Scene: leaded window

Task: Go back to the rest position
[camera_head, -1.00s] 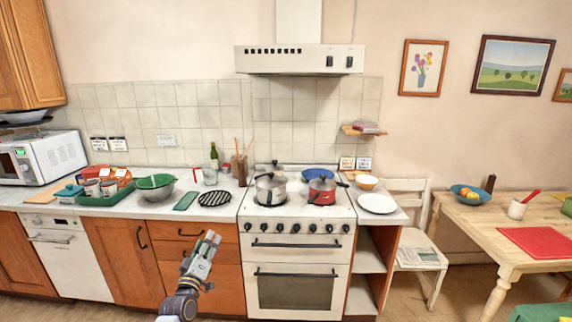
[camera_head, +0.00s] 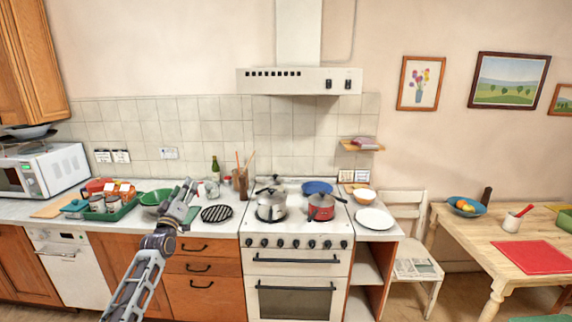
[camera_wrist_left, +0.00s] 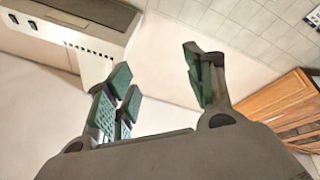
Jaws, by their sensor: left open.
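My left gripper (camera_head: 184,195) is raised in front of the counter, left of the stove, with its fingers pointing up. In the left wrist view the left gripper (camera_wrist_left: 160,90) has its green-padded fingers spread apart with nothing between them. Behind the fingers there are only the wall, the range hood (camera_wrist_left: 75,35) and a wooden cupboard (camera_wrist_left: 275,108). In the head view the gripper covers part of the green bowl area on the counter. My right gripper is not in view.
The counter (camera_head: 222,231) holds a green bowl (camera_head: 154,197), a black trivet (camera_head: 216,214) and a green tray (camera_head: 108,214). A steel pot (camera_head: 271,205) and a red pot (camera_head: 321,207) stand on the stove. A wooden table (camera_head: 470,240) is at the right. The air above the counter is free.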

